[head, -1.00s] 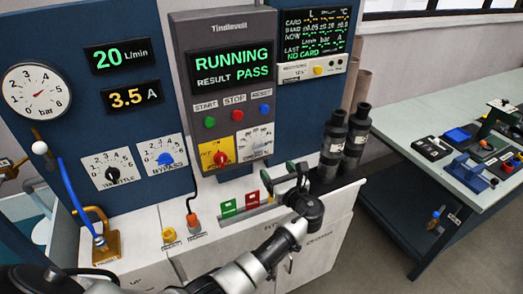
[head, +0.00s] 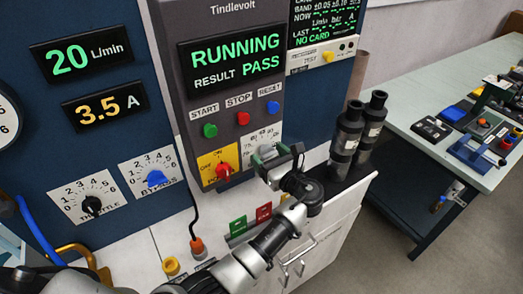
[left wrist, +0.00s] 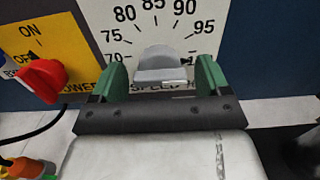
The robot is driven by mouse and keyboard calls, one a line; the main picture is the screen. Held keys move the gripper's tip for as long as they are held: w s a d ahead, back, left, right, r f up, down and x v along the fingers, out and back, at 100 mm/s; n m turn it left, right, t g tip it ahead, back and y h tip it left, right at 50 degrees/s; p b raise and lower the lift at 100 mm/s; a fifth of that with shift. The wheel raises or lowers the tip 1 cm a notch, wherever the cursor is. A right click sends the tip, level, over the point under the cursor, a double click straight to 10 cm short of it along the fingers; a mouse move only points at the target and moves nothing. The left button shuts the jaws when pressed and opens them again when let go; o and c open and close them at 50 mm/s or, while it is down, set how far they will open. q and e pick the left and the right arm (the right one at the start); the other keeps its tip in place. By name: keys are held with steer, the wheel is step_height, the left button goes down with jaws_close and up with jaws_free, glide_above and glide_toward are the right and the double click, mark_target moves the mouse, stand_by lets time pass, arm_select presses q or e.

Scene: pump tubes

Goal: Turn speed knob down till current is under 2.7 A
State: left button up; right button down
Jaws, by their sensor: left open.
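The speed dial (head: 262,137) is a white plate on the grey control panel, with its lower part hidden by my gripper in the head view. In the left wrist view the grey speed knob (left wrist: 161,63) stands in front of the scale, which shows numbers from 70 to 95. My left gripper (head: 277,153) is open, with its green fingers (left wrist: 161,78) on either side of the knob, apart from it as far as I can see. The current display (head: 104,105) reads 3.5 A. My right gripper is not in view.
The red power switch (head: 223,171) on its yellow plate is just left of the speed dial. The flow display (head: 81,54) reads 20 L/min, and the panel screen (head: 236,60) reads RUNNING, RESULT PASS. Two dark cylinders (head: 357,135) stand right of the gripper.

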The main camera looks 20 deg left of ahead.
arm_select(q)
steer(key=shift+s+d+r, duration=0.1)
steer(key=shift+d, duration=0.05)
steer(key=shift+c, duration=0.6)
steer(key=c, duration=0.8)
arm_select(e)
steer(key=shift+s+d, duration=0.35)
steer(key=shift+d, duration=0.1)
